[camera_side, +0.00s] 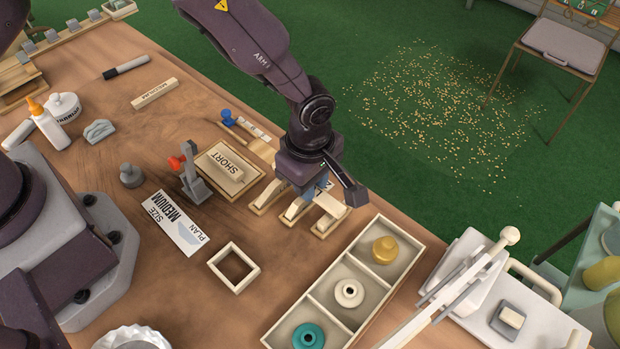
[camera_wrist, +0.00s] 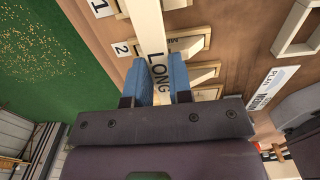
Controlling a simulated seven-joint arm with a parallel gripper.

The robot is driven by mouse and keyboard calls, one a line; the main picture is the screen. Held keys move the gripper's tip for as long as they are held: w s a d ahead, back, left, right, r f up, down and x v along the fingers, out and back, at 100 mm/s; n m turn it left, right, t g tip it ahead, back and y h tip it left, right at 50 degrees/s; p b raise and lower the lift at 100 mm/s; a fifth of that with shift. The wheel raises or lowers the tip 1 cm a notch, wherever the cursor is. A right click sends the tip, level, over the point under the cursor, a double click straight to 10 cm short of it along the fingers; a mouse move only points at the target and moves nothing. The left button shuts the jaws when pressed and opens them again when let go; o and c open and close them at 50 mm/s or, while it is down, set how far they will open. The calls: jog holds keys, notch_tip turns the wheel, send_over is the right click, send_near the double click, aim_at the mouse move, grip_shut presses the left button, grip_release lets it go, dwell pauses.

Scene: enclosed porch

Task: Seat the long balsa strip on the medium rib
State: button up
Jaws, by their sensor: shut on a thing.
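My gripper (camera_wrist: 160,80) has blue finger pads closed on both sides of the long balsa strip (camera_wrist: 148,30), a pale strip marked LONG, in the wrist view. The strip runs up and out of the top of that view, over the ribs. One rib (camera_wrist: 132,49) with a tag 2 and partly hidden lettering starting "ME" lies under the strip. In the side view my gripper (camera_side: 322,184) is over the row of pale ribs (camera_side: 330,215) near the table's right edge, and it mostly hides the strip. I cannot tell whether strip and rib touch.
A plan card (camera_side: 178,222) reads "SIZE MEDIUM". A board marked SHORT (camera_side: 230,168) and a red-topped grey clamp (camera_side: 190,172) stand left of the ribs. A three-compartment tray (camera_side: 318,311) is in front. A square frame (camera_side: 234,266) lies on the table.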

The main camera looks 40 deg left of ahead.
jog(key=shift+f, duration=0.65)
dwell(0.8)
jog(key=o, duration=1.5)
jog(key=shift+r, duration=0.15)
jog(key=shift+r, duration=3.35)
